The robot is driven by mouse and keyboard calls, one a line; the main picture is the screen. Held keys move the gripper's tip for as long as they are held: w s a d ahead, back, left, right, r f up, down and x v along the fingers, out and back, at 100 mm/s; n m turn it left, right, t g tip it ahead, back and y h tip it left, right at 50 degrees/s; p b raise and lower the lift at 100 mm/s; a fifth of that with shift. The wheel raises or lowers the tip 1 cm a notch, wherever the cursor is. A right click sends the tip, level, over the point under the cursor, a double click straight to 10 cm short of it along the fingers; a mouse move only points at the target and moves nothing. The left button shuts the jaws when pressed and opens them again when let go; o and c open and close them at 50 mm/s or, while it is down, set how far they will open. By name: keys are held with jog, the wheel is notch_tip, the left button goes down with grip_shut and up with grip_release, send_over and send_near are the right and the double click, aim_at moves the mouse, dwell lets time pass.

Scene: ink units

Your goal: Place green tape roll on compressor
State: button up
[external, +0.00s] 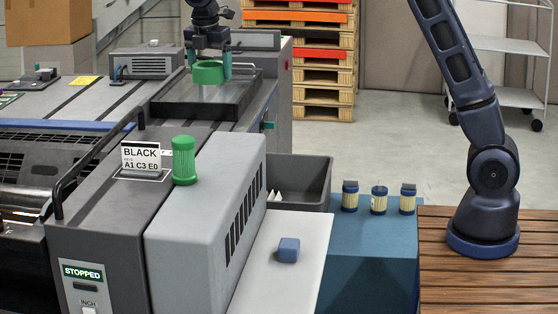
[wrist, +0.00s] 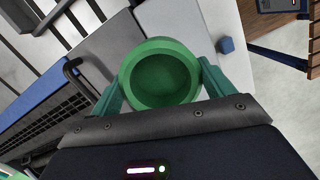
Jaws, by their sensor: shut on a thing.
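A green tape roll (external: 208,75) is held between the two green fingers of my gripper (external: 208,66), above a dark flat-topped section of the machine. In the wrist view the round green roll (wrist: 160,47) sits between the fingertips of my gripper (wrist: 160,82), one finger touching each side, and its hollow faces the camera. A small grey vented unit with a blue hose (external: 147,64) stands at the back left; it may be the compressor. A larger light grey housing with slots (external: 200,205) stands in front; I cannot tell for sure which is the compressor.
A blue block (external: 288,249) lies on a pale surface. Several small jars (external: 379,200) stand on a blue cabinet (external: 375,255). A dark bin (external: 310,180) is behind. A black rail (external: 90,160) rises at left.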

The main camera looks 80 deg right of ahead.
jog(key=s+d+f+m, duration=0.4)
jog(key=s+d+f, duration=0.2)
jog(key=d+f, duration=0.65)
jog(key=m+g+y, duration=0.1)
jog(key=m+y, duration=0.1)
jog(key=m, duration=0.9)
send_over(374, 234)
notch_tip(374, 234, down, 26)
jog(key=f, duration=1.9)
jog(key=shift+w, duration=0.25)
jog(key=o, duration=0.7)
jog(key=shift+f, duration=0.1)
jog(key=shift+o, duration=1.2)
